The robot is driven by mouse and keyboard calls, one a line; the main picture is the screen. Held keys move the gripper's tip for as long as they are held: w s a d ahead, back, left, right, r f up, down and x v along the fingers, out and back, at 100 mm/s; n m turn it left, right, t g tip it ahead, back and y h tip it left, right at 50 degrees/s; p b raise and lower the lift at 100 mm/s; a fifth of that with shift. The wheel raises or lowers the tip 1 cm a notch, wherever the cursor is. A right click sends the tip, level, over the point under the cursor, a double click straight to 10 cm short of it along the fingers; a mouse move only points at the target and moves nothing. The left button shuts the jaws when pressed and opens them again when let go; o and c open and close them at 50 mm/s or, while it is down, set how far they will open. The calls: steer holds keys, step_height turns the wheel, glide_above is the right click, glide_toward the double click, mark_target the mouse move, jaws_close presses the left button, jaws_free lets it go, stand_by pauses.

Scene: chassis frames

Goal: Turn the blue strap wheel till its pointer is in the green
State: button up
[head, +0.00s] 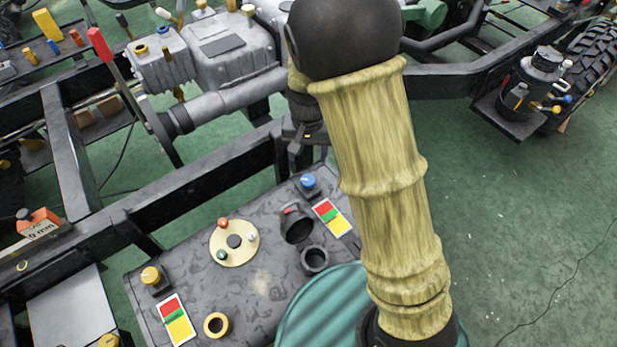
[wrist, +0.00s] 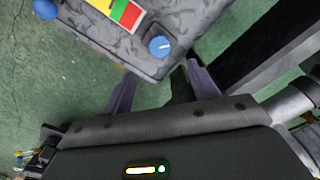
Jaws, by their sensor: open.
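The blue strap wheel (head: 308,181) is a small round knob on a dark base near the far corner of the grey mottled panel. In the wrist view the blue wheel (wrist: 160,46) has a short white mark on top, too small to read against the scale. A red, green and yellow card (head: 333,217) lies beside it, its red end nearer the wheel; the card also shows in the wrist view (wrist: 118,10). My gripper (wrist: 162,70) is open and empty, its two fingers apart and the wheel ahead of the gap. In the head view my arm hides part of it.
A yellow knob (head: 151,276) with its own colour card (head: 176,320), a brass disc (head: 234,243) and dark cups (head: 314,260) share the panel. A dark chassis rail (head: 200,180) runs just beyond. Green floor lies open at right.

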mark_target(308, 180)
step_height(308, 180, down, 11)
steer(key=shift+r+b, duration=0.2)
steer(key=shift+b, duration=0.8)
steer(key=c, duration=1)
steer(key=shift+r+m+p, duration=0.1)
steer(key=shift+m+p, duration=0.2)
steer(key=shift+p, duration=0.1)
